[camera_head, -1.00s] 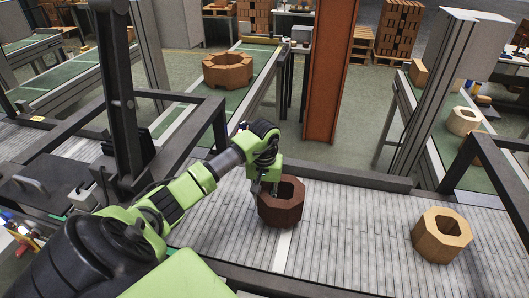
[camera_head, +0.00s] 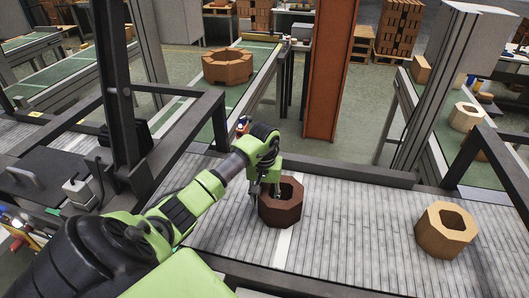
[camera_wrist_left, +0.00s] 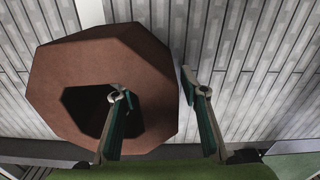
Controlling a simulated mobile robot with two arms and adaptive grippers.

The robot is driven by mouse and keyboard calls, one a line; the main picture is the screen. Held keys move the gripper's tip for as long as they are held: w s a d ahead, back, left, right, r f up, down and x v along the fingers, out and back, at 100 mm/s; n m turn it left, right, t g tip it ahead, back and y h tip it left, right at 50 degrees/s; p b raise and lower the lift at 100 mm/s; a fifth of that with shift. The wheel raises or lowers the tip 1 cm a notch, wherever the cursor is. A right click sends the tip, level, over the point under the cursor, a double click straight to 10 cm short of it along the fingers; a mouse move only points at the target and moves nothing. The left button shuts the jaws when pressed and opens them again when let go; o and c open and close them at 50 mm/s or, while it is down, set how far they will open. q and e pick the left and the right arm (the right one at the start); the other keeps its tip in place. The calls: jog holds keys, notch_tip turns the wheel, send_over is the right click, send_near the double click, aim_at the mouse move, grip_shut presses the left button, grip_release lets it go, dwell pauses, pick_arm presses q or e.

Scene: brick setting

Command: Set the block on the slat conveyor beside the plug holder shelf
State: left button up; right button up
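A dark brown eight-sided block (camera_head: 281,212) with a hole through its middle stands upright on the grey slat conveyor (camera_head: 345,225). My left gripper (camera_head: 265,195) is at the block's left wall, with its fingers apart. In the left wrist view, one fingertip is over the hole of the block (camera_wrist_left: 75,65) and the other is outside its wall, so the left gripper (camera_wrist_left: 155,92) straddles the wall. I cannot tell whether either finger touches it. I cannot pick out the plug holder shelf for certain. My right gripper is not in view.
A tan eight-sided block (camera_head: 440,240) stands on the same conveyor to the right. A larger orange-brown ring block (camera_head: 228,70) is on a green belt behind. A rust-red post (camera_head: 328,75) and dark frame bars flank the conveyor. Slats between the two blocks are clear.

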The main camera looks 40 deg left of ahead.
aim_at(265, 189)
pick_arm(q)
jog(key=shift+r, duration=0.15)
notch_tip(265, 189, up, 6)
jog(key=p, duration=0.4)
jog(key=shift+r, duration=0.7)
